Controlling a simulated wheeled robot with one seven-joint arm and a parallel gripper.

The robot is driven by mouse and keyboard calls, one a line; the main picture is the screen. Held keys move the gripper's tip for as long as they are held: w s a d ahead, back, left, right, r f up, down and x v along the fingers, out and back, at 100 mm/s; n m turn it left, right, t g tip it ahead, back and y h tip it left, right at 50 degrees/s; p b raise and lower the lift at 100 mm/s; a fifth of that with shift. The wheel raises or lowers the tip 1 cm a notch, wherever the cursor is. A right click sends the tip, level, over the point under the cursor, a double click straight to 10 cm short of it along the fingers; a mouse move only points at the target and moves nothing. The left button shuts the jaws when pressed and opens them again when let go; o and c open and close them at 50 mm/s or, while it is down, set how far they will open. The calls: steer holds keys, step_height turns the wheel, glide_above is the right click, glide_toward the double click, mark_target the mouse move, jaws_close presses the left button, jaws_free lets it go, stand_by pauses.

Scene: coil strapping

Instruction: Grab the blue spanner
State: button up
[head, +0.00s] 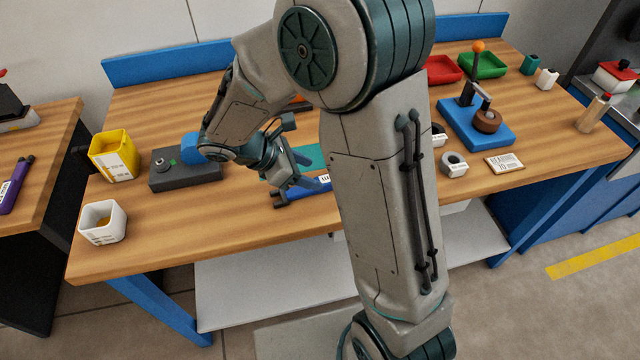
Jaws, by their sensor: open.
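The blue spanner (306,188) lies on the wooden bench near its front edge, with a white label towards its right end. My arm's upright link hides what lies beyond that end. My gripper (284,181) is open and points down at the spanner, close above its left part. I cannot tell whether the fingers touch it or stand around it.
A dark grey block (185,170), a yellow bin (114,158) and a white bin (103,222) stand left on the bench. A teal piece (310,157) lies behind the spanner. A blue fixture (475,127) stands right. The front strip between white bin and spanner is clear.

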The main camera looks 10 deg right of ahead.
mark_target(323, 179)
steer(key=shift+a+f+x, duration=0.1)
steer(key=shift+x, duration=1.25)
steer(key=shift+a+f+x, duration=0.1)
steer(key=shift+a+x, duration=0.05)
steer(key=shift+x, duration=1.25)
steer(key=shift+w, duration=0.1)
jaws_close()
